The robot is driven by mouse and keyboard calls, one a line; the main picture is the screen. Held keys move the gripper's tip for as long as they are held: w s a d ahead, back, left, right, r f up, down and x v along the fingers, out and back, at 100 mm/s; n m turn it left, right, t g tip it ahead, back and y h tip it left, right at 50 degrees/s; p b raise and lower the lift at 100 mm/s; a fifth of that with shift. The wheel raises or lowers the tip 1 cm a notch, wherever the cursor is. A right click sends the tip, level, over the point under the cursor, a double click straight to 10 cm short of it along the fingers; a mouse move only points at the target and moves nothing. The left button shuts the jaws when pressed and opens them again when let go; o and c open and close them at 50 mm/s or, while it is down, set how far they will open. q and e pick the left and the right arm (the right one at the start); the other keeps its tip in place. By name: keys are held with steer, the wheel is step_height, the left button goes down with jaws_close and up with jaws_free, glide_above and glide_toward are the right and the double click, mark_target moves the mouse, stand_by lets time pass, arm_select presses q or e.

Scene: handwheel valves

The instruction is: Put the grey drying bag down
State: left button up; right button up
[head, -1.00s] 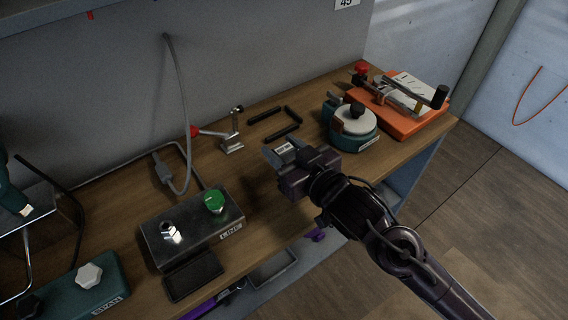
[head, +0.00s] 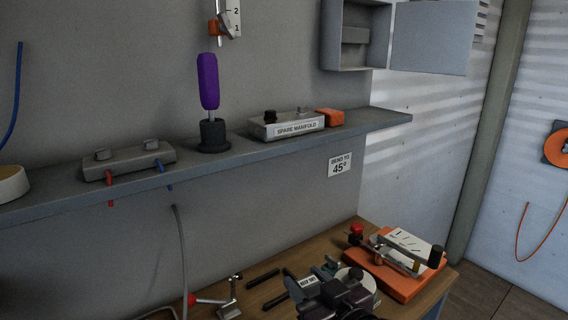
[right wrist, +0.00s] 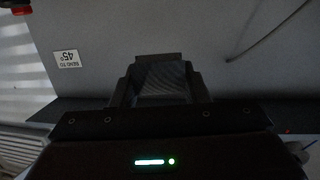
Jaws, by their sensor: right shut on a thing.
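My right gripper (head: 316,286) is low in the head view, above the bench and in front of the teal device. It is shut on the grey drying bag (head: 309,283), which has a white label. In the right wrist view the bag (right wrist: 160,80) shows as a dark grey block between the two fingers, with the grey wall behind it. The bag looks held clear of the bench top, but its underside is hidden. My left gripper is not in view.
A grey shelf (head: 240,150) crosses the wall, bearing a spare manifold (head: 290,124), an orange block (head: 330,117) and a purple-handled tool (head: 208,85). On the wooden bench (head: 350,233) stand an orange-based device (head: 405,280), a red-handled clamp (head: 228,292) and black bars (head: 263,277).

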steer(key=s+d+f+m+t+h, duration=0.1)
steer(key=d+f+m+h, duration=0.3)
steer(key=d, duration=0.3)
steer(key=s+d+f+m+t+h, duration=0.1)
steer(key=d+f+h, duration=0.2)
steer(key=d+f, duration=0.35)
steer(key=s+d+f, duration=0.1)
steer(key=s+f, duration=0.1)
steer(key=s, duration=0.7)
steer(key=shift+d+f+m+h, duration=0.25)
steer(key=shift+f+m+h, duration=0.05)
steer(key=shift+f, duration=0.05)
steer(key=shift+w, duration=0.15)
